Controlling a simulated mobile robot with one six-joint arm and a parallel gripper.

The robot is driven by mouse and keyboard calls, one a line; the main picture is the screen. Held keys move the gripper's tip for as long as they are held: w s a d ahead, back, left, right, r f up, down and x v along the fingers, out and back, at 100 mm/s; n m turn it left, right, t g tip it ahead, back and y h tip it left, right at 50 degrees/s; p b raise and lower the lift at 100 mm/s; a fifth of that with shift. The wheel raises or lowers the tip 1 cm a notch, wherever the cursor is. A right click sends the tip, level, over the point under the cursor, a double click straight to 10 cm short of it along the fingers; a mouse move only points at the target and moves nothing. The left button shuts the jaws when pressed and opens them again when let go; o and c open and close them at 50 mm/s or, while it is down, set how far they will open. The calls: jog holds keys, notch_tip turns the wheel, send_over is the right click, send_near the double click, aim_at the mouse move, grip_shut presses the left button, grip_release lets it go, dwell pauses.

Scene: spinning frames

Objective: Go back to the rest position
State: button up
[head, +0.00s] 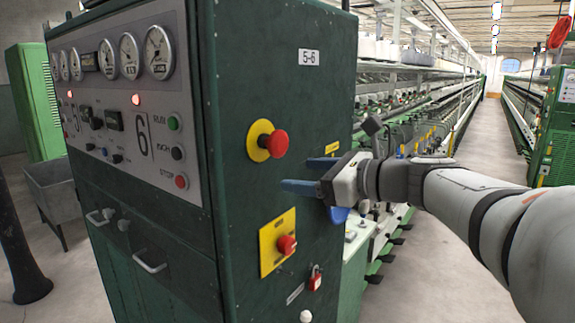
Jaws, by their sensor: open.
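My gripper (306,174) is in the middle of the head view, at the end of my arm, which reaches in from the right. Its blue fingers are apart and point left toward the side of a dark green machine cabinet (235,60). Nothing shows between the fingers. On that side, a red mushroom button (277,143) on a yellow round plate is just up and left of the fingers. A red knob (287,245) on a yellow plate is below them. I cannot tell whether the fingertips touch the cabinet.
The cabinet's front has gauges (159,52), lit red lamps and a RUN/STOP button panel (175,150). A red padlock (315,277) hangs low on its side. Spinning frames (420,110) stretch behind my arm. A clear aisle (490,135) runs away at right. A grey bin (65,185) stands at left.

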jog(key=s+f+n+g+h, duration=0.3)
jog(key=s+f+n, duration=0.25)
jog(key=f, duration=0.25)
jog(key=s+f+n+g+h, duration=0.25)
jog(key=s+f+n, duration=0.3)
jog(key=f, duration=0.35)
jog(key=s+d+f+n+g+h, duration=0.1)
jog(key=s+d+f+n+h, duration=0.6)
jog(key=n, duration=0.5)
jog(key=shift+s+d+f, duration=0.65)
jog(key=shift+d+f, duration=0.7)
jog(key=shift+h, duration=0.25)
jog(key=shift+c, duration=0.3)
